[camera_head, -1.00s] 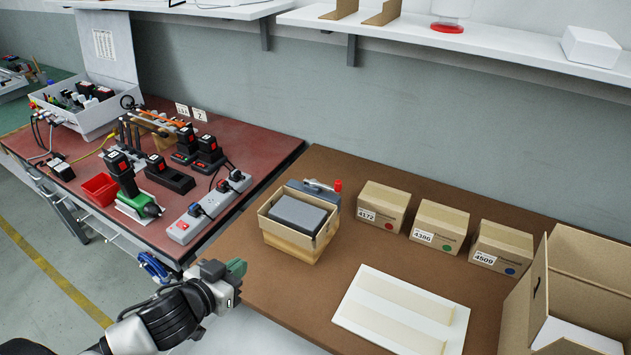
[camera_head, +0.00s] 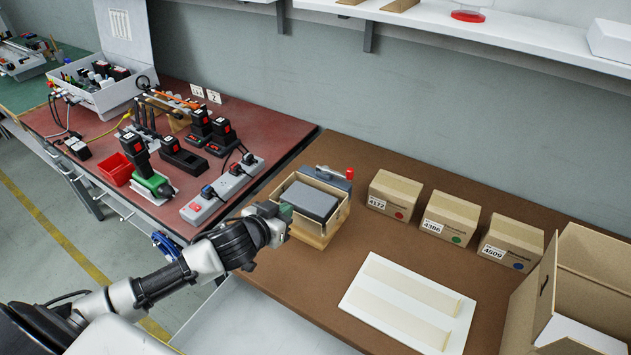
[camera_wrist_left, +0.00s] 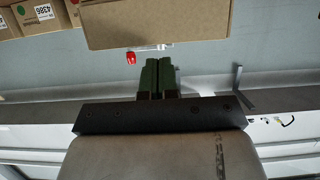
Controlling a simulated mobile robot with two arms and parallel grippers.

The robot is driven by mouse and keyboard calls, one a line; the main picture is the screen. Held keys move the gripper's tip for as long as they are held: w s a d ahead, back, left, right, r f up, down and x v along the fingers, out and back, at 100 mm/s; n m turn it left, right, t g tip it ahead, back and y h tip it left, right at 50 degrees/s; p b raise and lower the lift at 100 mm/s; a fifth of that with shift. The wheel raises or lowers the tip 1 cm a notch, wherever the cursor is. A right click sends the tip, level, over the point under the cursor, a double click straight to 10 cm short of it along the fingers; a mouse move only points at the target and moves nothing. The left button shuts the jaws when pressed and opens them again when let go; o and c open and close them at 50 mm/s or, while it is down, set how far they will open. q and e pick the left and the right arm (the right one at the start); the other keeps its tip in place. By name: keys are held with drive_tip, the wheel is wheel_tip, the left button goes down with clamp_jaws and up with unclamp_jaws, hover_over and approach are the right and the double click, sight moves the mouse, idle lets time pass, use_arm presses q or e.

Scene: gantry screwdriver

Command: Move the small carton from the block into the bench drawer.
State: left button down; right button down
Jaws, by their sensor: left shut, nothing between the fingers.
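The small carton (camera_head: 314,200) is an open-topped cardboard box with a grey block-like thing in it. It sits on a wooden block (camera_head: 309,236) near the left of the brown bench. My left gripper (camera_head: 285,212) is at the carton's left side, its green fingertips shut and empty. I cannot tell in the head view whether they touch it. In the left wrist view, the shut fingers (camera_wrist_left: 158,76) point towards a large cardboard face, likely the carton (camera_wrist_left: 155,22), with a visible gap. No drawer is clearly recognisable. My right gripper is not in view.
Behind the carton is a grey fixture with a red knob (camera_head: 349,173). Three labelled boxes (camera_head: 450,216) stand along the back. A white board (camera_head: 408,300) lies in front, and a large open box (camera_head: 575,290) is at right. The red bench (camera_head: 270,125) holds tools.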

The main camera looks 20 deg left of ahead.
sight(321, 180)
use_arm(q)
drive_tip(key=w, duration=0.4)
drive_tip(key=w+d+p, duration=0.1)
drive_tip(key=w, duration=0.3)
drive_tip(key=w+d, duration=0.1)
drive_tip(key=w, duration=0.4)
drive_tip(key=shift+w+f+p, duration=0.15)
drive_tip(key=shift+f+p, duration=0.1)
drive_tip(key=shift+p, duration=0.05)
drive_tip(key=shift+f, duration=0.55)
